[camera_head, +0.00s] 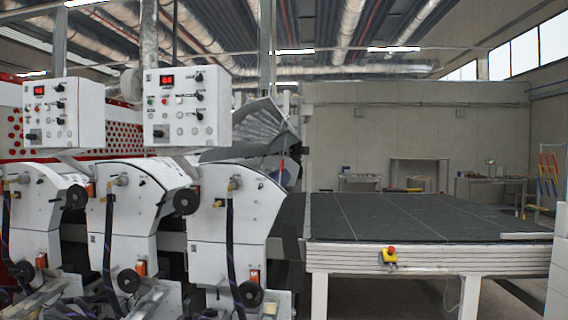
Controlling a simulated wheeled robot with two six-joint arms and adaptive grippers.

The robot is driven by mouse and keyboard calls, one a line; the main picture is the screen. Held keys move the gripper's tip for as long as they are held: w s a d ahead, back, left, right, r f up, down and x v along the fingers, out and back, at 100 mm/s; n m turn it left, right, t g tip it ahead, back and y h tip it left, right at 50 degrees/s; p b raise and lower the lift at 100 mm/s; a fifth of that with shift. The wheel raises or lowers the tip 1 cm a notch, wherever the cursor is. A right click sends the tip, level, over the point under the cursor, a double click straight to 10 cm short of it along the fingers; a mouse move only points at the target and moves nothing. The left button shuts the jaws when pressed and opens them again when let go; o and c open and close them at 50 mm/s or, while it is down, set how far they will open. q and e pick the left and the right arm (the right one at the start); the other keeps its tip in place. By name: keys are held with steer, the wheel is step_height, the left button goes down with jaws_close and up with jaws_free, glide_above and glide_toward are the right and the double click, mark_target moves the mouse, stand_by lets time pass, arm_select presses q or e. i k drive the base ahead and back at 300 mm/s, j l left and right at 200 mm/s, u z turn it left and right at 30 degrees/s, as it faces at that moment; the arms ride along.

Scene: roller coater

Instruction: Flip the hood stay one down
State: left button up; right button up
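A grey, ribbed, slanted hood (258,125) stands raised behind the right-hand white machine unit, in the middle of the head view. A thin upright rod with a red part (282,165) shows at the hood's right edge. It may be the hood stay, but it is too small to tell for sure. The lower part of the hood is hidden behind the white machine unit (238,205). Neither of my grippers is in view.
Two control boxes with red displays (187,106) hang over the white units. A dark-topped table (400,215) with a yellow and red emergency button (388,257) stands at right. Workbenches (490,180) line the back wall. Handwheels and hoses stick out in front of the units.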

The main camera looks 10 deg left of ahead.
mark_target(282, 161)
steer(key=i+z, duration=0.35)
steer(key=i, duration=0.35)
steer(key=i+j+z, duration=0.1)
steer(key=i+z, duration=0.2)
steer(key=i, duration=0.4)
